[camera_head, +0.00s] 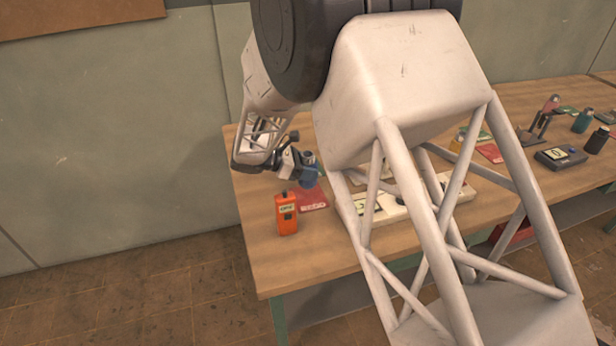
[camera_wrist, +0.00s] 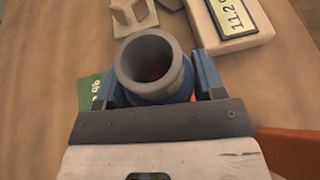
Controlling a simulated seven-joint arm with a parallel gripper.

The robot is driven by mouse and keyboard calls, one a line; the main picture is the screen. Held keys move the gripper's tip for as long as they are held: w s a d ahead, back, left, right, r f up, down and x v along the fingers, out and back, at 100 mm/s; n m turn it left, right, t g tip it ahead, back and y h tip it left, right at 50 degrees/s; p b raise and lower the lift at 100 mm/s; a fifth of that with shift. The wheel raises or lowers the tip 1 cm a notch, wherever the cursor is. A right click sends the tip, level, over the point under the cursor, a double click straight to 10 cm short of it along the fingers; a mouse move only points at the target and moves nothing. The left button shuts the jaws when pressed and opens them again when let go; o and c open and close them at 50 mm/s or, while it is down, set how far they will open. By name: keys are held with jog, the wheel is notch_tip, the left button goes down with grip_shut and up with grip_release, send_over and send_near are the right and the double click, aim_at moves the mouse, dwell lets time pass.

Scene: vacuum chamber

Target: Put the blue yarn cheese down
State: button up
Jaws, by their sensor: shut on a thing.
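The blue yarn cheese (camera_wrist: 153,88) is a blue cylinder with a grey, hollow round top, seen from above in the wrist view. My gripper (camera_wrist: 155,84) is shut on it, with a blue finger on each side. In the head view the blue yarn cheese (camera_head: 310,178) shows small at the tip of my gripper (camera_head: 304,168), near the table's left end and just behind a red card. It looks roughly upright. I cannot tell whether its base touches the table.
The red card (camera_head: 312,198) lies on the wooden table (camera_head: 330,254). An orange handheld device (camera_head: 286,213) stands in front of it. A pale device with a display (camera_wrist: 232,18) and a beige piece (camera_wrist: 133,14) lie close by. A green card (camera_wrist: 88,91) is left of the cheese.

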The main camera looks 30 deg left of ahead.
jog(key=shift+f, duration=1.9)
jog(key=shift+f, duration=0.1)
jog(key=o, duration=1)
jog(key=shift+o, duration=0.2)
jog(key=v, duration=1.2)
